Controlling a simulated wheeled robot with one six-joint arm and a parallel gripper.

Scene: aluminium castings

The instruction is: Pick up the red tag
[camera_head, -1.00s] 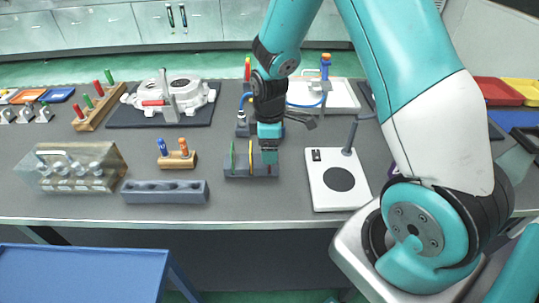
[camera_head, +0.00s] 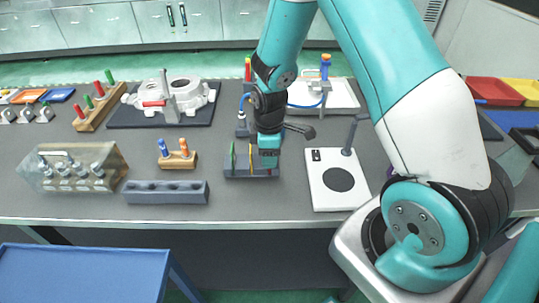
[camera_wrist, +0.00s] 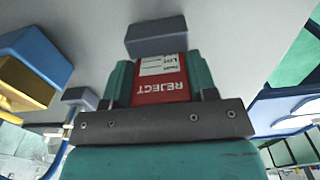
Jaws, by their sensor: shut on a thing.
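The red tag (camera_wrist: 160,88) is printed "REJECT" beside a white label panel. In the wrist view it sits between the two teal fingers of my gripper (camera_wrist: 160,76), which are shut on it. In the head view my gripper (camera_head: 268,161) reaches down at the right end of a dark grey slotted rack (camera_head: 240,173). A green tag (camera_head: 233,156) and a yellow tag (camera_head: 251,156) stand upright in the rack, left of my gripper.
A white scale-like plate (camera_head: 320,194) with a dark disc lies right of the rack. A wooden block (camera_head: 180,161) with blue and orange pegs and a grey holed bar (camera_head: 165,192) lie to the left. A casting (camera_head: 195,92) on a dark mat is behind. Bare table lies in front.

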